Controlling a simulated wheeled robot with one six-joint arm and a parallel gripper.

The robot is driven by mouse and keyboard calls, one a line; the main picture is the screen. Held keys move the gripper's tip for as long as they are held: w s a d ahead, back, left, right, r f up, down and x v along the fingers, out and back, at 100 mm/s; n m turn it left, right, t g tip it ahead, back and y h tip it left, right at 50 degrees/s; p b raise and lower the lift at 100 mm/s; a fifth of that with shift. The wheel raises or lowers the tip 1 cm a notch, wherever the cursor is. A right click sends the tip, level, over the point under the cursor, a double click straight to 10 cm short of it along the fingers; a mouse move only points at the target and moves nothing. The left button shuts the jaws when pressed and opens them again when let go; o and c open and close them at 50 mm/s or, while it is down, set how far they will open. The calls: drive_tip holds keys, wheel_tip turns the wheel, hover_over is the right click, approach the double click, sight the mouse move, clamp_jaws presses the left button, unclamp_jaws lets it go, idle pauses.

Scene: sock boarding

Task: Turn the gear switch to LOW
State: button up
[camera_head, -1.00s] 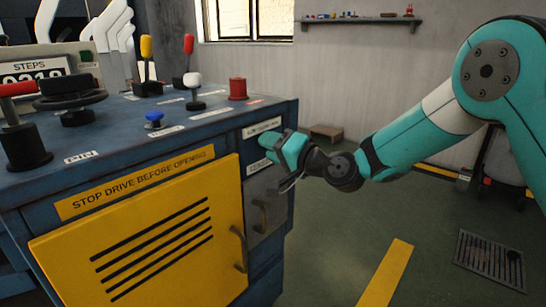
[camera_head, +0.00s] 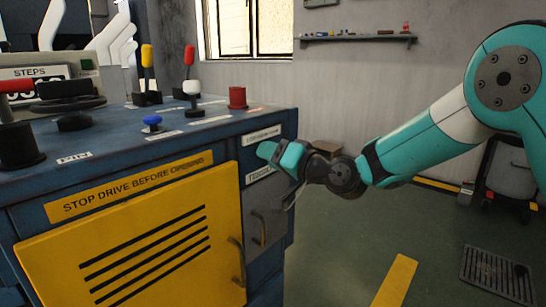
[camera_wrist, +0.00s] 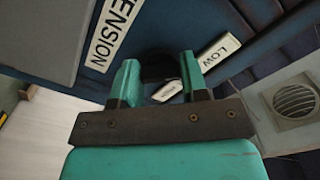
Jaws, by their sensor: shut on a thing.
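The gear switch shows in the wrist view as a dark round knob (camera_wrist: 159,66) between my fingertips, with its handle position mostly hidden. My gripper (camera_wrist: 160,78) is shut on it. A white LOW label (camera_wrist: 219,52) is just right of the right finger. A second small white label (camera_wrist: 168,91) lies between the fingers, partly covered and hard to read. In the head view my gripper (camera_head: 277,155) is at the right part of the cabinet front, and it hides the switch there.
A TENSION label (camera_wrist: 104,36) is left of the fingers. The blue cabinet (camera_head: 110,136) has a yellow door (camera_head: 135,240) with a handle (camera_head: 238,262). Levers, a red button (camera_head: 237,97) and a blue knob (camera_head: 152,121) stand on top.

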drive_tip(key=o, duration=0.9)
drive_tip(key=shift+s, duration=0.1)
drive_tip(key=v, duration=1.7)
drive_tip(key=shift+s+d, duration=0.15)
